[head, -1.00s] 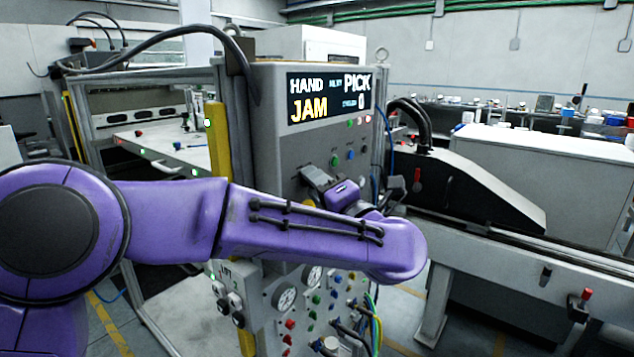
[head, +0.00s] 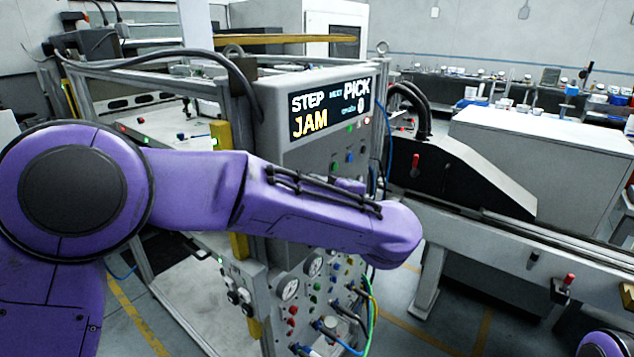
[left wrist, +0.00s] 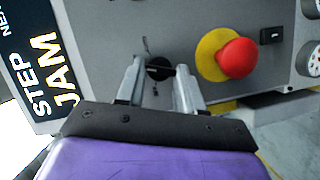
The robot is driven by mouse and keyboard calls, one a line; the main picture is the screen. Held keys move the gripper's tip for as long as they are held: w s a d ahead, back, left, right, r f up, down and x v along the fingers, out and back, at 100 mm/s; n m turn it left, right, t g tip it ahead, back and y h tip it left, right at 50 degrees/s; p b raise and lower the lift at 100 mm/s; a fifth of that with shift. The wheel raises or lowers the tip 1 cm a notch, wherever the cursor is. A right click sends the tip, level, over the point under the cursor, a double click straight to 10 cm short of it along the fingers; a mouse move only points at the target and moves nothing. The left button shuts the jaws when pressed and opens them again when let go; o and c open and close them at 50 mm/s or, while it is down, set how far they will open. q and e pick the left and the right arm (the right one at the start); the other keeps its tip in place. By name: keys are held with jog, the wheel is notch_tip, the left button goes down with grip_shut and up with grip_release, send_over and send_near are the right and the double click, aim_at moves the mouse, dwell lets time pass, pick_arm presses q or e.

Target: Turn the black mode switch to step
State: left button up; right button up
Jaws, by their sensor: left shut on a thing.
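The black mode switch (left wrist: 158,68) sits on the grey panel in the left wrist view, between the two fingers of my left gripper (left wrist: 160,80), which is shut on it. In the head view my purple left arm hides the switch and the gripper. The display (head: 329,106) reads STEP, PICK and JAM; it also shows at the left of the left wrist view (left wrist: 42,65). A purple part of my right arm shows at the bottom right corner of the head view; its gripper is out of view.
A red emergency button (left wrist: 237,58) on a yellow ring is close beside the gripper on the panel. Below my arm are gauges (head: 288,289), coloured buttons and hoses (head: 370,310). A conveyor with a black cover (head: 460,175) stands to the right.

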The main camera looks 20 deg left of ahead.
dwell(0.3)
pick_arm(q)
jog(key=o, duration=1)
jog(key=shift+o, duration=0.2)
jog(key=b+v, duration=0.3)
jog(key=v, duration=0.7)
jog(key=shift+d+b, duration=0.2)
jog(key=shift+b, duration=0.15)
jog(key=shift+s, duration=0.1)
